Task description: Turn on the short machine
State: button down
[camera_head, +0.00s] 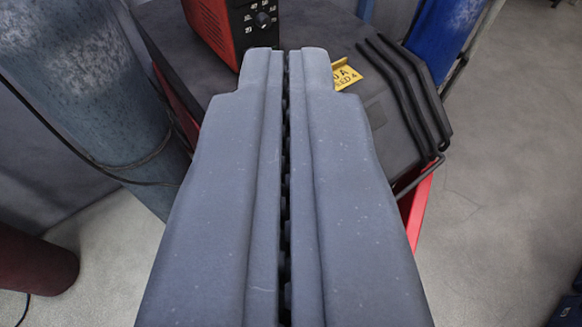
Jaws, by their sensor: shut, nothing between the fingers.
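My gripper (286,55) is shut and empty, and its two grey fingers fill the middle of the view. Just beyond the fingertips stands a red and black machine (215,22), cut off by the top edge. Its black front panel (252,12) carries a round knob (262,19) with small white markings around it. The fingertips appear just below this panel in the picture; I cannot tell the gap. The machine rests on a dark, red-sided unit (180,45). I cannot tell which of these is the short machine.
A yellow tag (346,75) and black bent bars (400,85) lie on the dark top. A worn blue cylinder (85,85) stands at left, a dark red one (35,265) at lower left, and a blue one (445,35) at upper right. Grey floor (510,170) is open at right.

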jog(key=shift+w, duration=0.1)
jog(key=w+d+f+m+g+y+p, duration=0.1)
jog(key=w+f, duration=0.4)
jog(key=f, duration=0.7)
jog(key=w+d+f+m+g+y+p, duration=0.2)
jog(key=w+d+f+m+g+p, duration=0.1)
jog(key=f, duration=0.8)
jog(key=w+d+f+m+g+y+p, duration=0.2)
jog(key=w+f+m+g+p, duration=0.2)
jog(key=w+f, duration=0.4)
notch_tip(320, 180, down, 5)
jog(key=m+p, duration=0.1)
jog(key=m, duration=0.1)
jog(key=shift+w+r+m, duration=0.15)
jog(key=shift+m, duration=0.25)
jog(key=p+x, duration=0.2)
jog(key=x, duration=1.2)
jog(key=shift+a+r, duration=0.15)
jog(key=shift+r, duration=0.05)
